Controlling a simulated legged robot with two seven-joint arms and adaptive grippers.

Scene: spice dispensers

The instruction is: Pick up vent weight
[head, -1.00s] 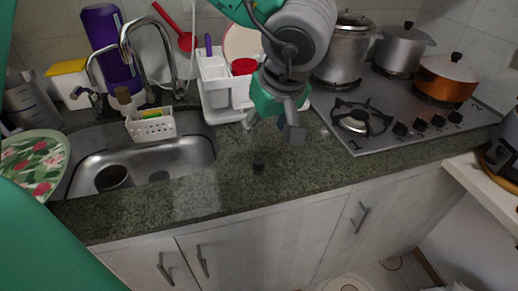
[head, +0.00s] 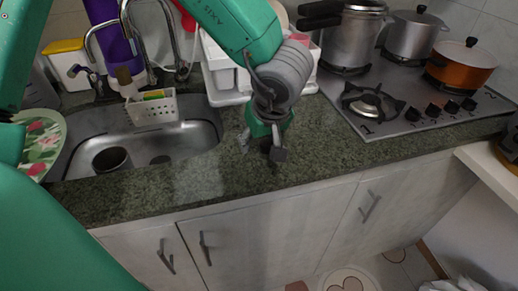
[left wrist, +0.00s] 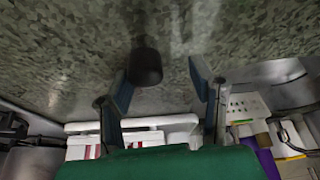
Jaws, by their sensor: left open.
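The vent weight, a small black cylinder (left wrist: 146,67), stands on the green speckled counter in the left wrist view. My left gripper (left wrist: 160,88) is open, with its two fingers spread around the line to the weight. The weight is nearer the left finger in that view, just beyond the fingertips, and not clasped. In the head view my left gripper (head: 262,147) is low over the counter (head: 205,178), and the weight is hidden or hard to make out behind the fingers. My right gripper is not in view.
A pressure cooker (head: 352,38), a grey pot (head: 411,38) and an orange pot (head: 460,66) stand on the stove (head: 420,92). The sink (head: 190,138) is to the left. A white dish rack (head: 222,78) stands behind the gripper. The counter's front strip is clear.

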